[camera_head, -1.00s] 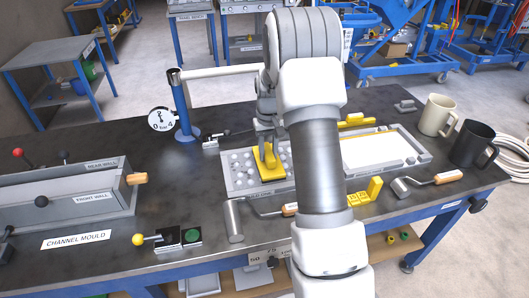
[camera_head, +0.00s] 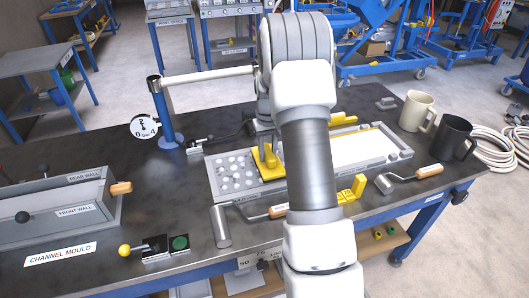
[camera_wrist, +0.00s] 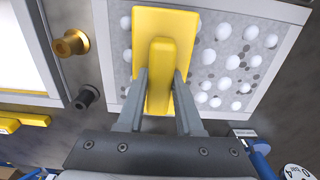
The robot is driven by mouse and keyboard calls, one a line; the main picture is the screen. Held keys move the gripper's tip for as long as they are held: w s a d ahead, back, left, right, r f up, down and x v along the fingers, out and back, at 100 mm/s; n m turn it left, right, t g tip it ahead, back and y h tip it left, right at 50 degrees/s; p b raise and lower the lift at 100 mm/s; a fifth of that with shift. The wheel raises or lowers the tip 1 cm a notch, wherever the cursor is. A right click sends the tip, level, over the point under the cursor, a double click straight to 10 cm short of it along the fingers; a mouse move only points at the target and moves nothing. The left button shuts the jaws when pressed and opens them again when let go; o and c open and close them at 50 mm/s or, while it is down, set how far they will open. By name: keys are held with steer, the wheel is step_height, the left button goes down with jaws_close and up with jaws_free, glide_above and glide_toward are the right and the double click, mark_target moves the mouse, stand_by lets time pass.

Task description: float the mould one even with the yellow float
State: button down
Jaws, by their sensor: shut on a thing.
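The yellow float (camera_head: 268,161) is a flat yellow plate with an upright grip. My gripper (camera_wrist: 160,100) is shut on that grip, with a finger on each side of it in the wrist view. The float lies over mould one (camera_head: 222,190), a shallow grey tray whose fill shows several white lumps and dark pits. The lumps show right of the float (camera_wrist: 178,22) in the wrist view. I cannot tell whether the float touches the fill. My arm hides part of the mould in the head view.
A second tray with a smooth white fill (camera_head: 365,148) lies to the right. Trowels (camera_head: 222,226) (camera_head: 405,178) and a yellow notched block (camera_head: 352,190) lie in front. Two mugs (camera_head: 416,110) (camera_head: 452,138) stand at right. The channel mould (camera_head: 70,205) is at left, a blue post (camera_head: 163,115) behind.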

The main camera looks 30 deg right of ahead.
steer(key=shift+w+a, duration=0.15)
steer(key=shift+a, duration=0.55)
steer(key=shift+w+a, duration=0.1)
steer(key=shift+a, duration=0.55)
steer(key=shift+w+a+f, duration=0.1)
steer(key=shift+w+a, duration=0.15)
steer(key=shift+a, duration=0.95)
steer(key=shift+w+a+f, duration=0.1)
steer(key=shift+w+a, duration=0.1)
steer(key=shift+a, duration=1)
steer(key=shift+w+a+r, duration=0.1)
steer(key=shift+w+a, duration=0.05)
steer(key=shift+a, duration=0.5)
steer(key=shift+w+a, duration=0.1)
steer(key=shift+a, duration=0.5)
steer(key=shift+s+d+r, duration=0.1)
steer(key=shift+s+d, duration=0.05)
steer(key=shift+d, duration=0.6)
steer(key=shift+s+d+r, duration=0.1)
steer(key=shift+d, duration=0.6)
